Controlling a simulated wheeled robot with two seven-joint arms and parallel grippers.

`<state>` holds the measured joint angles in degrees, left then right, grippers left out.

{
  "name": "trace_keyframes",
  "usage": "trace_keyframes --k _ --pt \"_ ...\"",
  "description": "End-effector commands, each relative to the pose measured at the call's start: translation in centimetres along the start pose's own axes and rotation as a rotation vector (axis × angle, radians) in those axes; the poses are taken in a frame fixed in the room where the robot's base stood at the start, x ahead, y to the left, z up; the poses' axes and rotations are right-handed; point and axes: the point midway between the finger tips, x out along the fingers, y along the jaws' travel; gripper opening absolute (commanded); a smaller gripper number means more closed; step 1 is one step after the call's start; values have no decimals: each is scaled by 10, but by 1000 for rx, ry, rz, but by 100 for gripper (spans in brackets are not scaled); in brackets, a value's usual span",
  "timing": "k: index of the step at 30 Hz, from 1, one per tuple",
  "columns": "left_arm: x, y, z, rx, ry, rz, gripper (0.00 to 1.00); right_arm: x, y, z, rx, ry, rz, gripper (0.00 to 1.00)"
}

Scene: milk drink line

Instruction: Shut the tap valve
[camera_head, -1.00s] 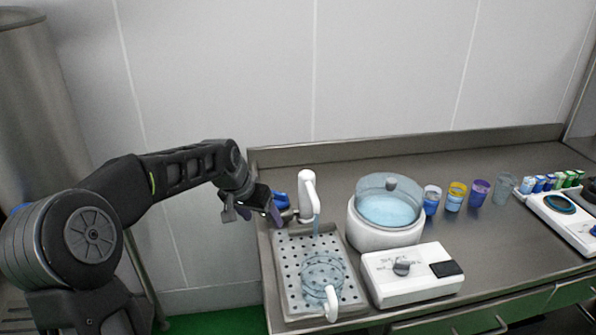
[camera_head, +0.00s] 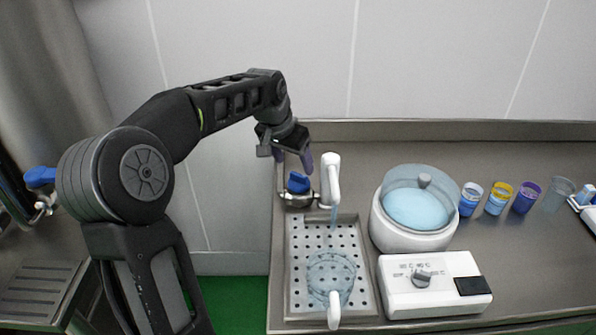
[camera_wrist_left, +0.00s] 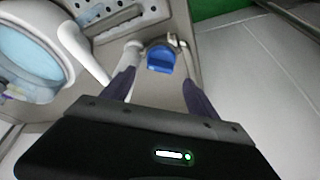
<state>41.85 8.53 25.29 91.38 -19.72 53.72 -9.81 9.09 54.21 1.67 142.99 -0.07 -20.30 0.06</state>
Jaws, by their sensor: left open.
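The tap has a white spout (camera_head: 331,178) and a blue valve handle (camera_head: 298,183) on a metal pipe at the left of the drip tray. A thin bluish stream shows below the spout. A clear jug (camera_head: 331,282) with a white handle stands under it. My left gripper (camera_head: 291,158) is open and empty, above the blue valve handle, fingers pointing down. In the left wrist view the blue handle (camera_wrist_left: 160,58) lies beyond and between the two dark fingers, apparently not touched. My right gripper is not in view.
The perforated drip tray (camera_head: 297,300) holds the jug. To its right are a white pot with clear lid (camera_head: 417,208) and a white control box with knob (camera_head: 433,284). Several cups stand farther right. Another blue handle (camera_head: 40,177) is at far left.

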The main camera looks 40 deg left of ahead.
Motion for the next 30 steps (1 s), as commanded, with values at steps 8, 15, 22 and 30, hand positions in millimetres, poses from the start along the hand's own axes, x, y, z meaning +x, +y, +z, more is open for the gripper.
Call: trace_keyframes --k 8,15,22,30 --pt "43 1 0 0 -2 3 68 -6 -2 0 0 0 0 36" --pt "57 0 0 0 1 1 68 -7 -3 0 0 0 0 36" --pt "57 0 0 0 1 1 66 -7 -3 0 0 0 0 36" --pt "57 0 0 0 0 1 44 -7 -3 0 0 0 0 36"
